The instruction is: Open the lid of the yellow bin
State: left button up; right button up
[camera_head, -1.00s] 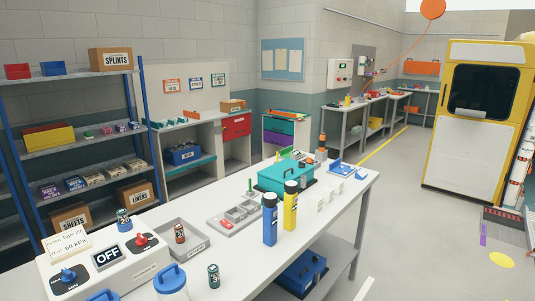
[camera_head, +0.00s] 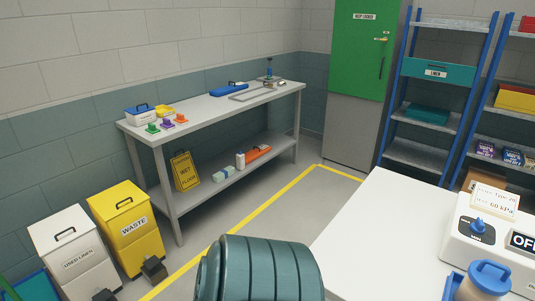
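The yellow bin (camera_head: 138,250) stands on the floor at the lower left, with a "WASTE" label on its front. Its yellow lid (camera_head: 118,210) has a dark handle (camera_head: 124,201) on top and looks shut. A dark pedal-like block (camera_head: 154,269) sits at its front foot. Neither of my grippers is in view, and nothing touches the bin's lid.
A white "USED LINEN" bin (camera_head: 74,262) stands left of the yellow bin. A grey workbench (camera_head: 215,104) with a lower shelf is behind. A ribbed teal object (camera_head: 262,270) fills the bottom middle. A white table (camera_head: 375,225) is at right.

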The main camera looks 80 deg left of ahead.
aim_at(109, 203)
jog(key=u, duration=3.85)
jog(key=z, duration=0.3)
jog(key=i+j+z, duration=0.25)
jog(key=z, duration=0.15)
jog(key=i+j+z, duration=0.2)
jog(key=z, duration=0.15)
jog(key=i+j+z, duration=0.15)
jog(key=j+z, duration=0.25)
jog(key=j, duration=0.05)
